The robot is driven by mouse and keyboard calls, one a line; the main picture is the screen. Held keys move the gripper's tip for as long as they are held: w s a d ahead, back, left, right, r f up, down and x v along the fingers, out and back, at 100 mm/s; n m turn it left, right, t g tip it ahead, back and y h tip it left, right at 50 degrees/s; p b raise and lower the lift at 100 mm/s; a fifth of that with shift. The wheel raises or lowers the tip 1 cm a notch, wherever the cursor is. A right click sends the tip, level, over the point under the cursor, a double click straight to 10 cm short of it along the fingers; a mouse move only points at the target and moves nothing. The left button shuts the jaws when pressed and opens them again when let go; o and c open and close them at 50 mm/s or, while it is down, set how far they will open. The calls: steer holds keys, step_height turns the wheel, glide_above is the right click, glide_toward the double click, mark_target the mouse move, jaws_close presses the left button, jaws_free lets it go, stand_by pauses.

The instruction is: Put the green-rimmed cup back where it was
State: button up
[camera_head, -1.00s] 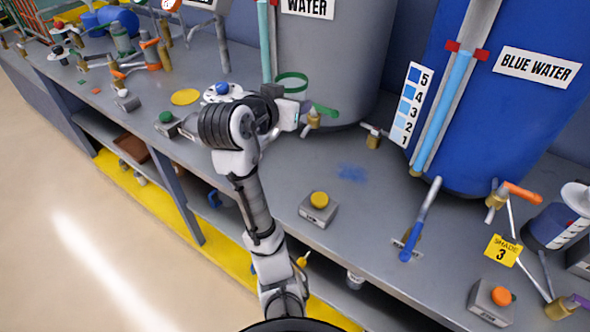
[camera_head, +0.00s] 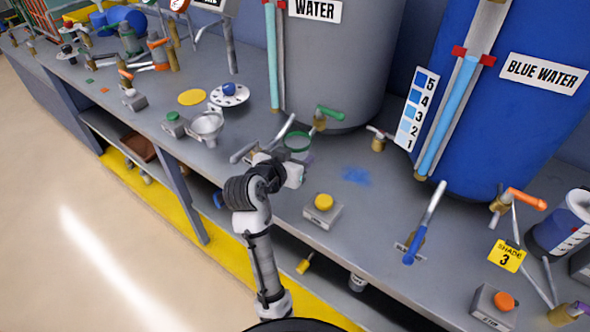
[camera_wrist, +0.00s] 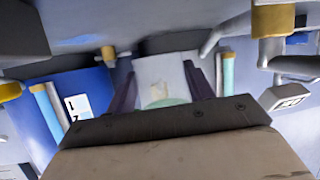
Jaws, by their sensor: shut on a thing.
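The green-rimmed cup (camera_head: 297,142) shows in the head view as a green ring with a clear body, just beyond my gripper (camera_head: 304,161), over the grey bench below the grey water tank. In the wrist view the pale, see-through cup (camera_wrist: 161,76) sits between the two dark fingers of my gripper (camera_wrist: 161,88), with a greenish patch low on it. My gripper is shut on the cup. Whether the cup's base touches the bench is hidden.
A green-handled tap (camera_head: 325,115) on the grey tank is close behind the cup. A yellow-button box (camera_head: 322,211) stands in front right. The bench around the blue stain (camera_head: 356,175) is clear.

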steer(key=shift+f+p, duration=0.4)
steer(key=shift+f, duration=2)
steer(key=shift+f, duration=0.2)
steer(key=o, duration=1.1)
steer(key=shift+b, duration=0.35)
steer(key=b+v, duration=0.1)
steer(key=v, duration=0.6)
steer(key=b+v, duration=0.1)
steer(key=v, duration=0.5)
steer(key=shift+s+a+r+b, duration=0.15)
steer(key=shift+a+r+b, duration=0.15)
steer(key=shift+a, duration=0.1)
